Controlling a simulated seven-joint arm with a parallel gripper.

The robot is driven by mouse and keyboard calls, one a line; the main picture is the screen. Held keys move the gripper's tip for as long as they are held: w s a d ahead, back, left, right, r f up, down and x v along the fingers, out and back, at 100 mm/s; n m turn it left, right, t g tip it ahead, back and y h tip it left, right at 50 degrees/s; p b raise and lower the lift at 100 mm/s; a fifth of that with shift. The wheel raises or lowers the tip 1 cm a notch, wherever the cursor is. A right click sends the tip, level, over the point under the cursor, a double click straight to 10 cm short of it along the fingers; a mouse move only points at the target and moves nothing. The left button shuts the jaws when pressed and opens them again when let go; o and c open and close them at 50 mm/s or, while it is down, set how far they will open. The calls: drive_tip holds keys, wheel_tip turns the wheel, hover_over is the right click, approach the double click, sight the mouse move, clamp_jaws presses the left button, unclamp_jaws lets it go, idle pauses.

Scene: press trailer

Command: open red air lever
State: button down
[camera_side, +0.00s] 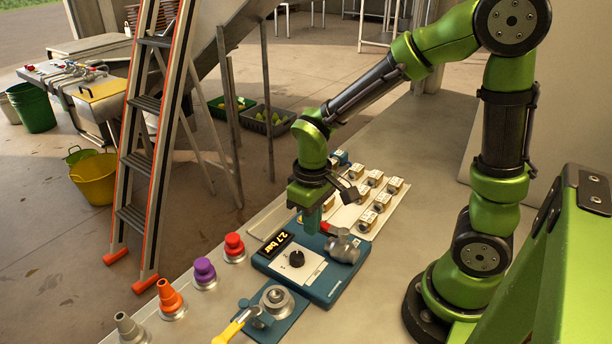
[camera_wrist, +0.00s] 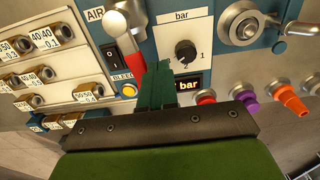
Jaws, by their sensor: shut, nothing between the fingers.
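The red air lever (camera_wrist: 132,58) is on a silver valve (camera_wrist: 116,24) beside the AIR label in the wrist view. In the side view, a small part of the red lever (camera_side: 325,226) shows by the silver valve (camera_side: 343,247) on the blue control box (camera_side: 330,288). My gripper (camera_side: 311,228) points down over the back of this box. Its green fingers (camera_wrist: 157,72) are shut and empty, just right of the lever in the wrist view. I cannot tell whether they touch it.
A black knob (camera_side: 296,258) and a display (camera_side: 282,246) reading 2.7 bar are on the box. Several labelled nozzles (camera_side: 368,216) stand behind it. A row of coloured caps, including a red one (camera_side: 234,246), lies left. A yellow-handled valve (camera_side: 232,328) is in front.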

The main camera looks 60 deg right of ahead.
drive_tip(key=shift+d, duration=0.1)
drive_tip(key=shift+w+d, duration=0.15)
drive_tip(key=shift+d, duration=0.1)
drive_tip(key=shift+a, duration=0.4)
drive_tip(key=shift+r, duration=0.15)
wheel_tip(320, 180, up, 10)
idle(0.6)
idle(0.5)
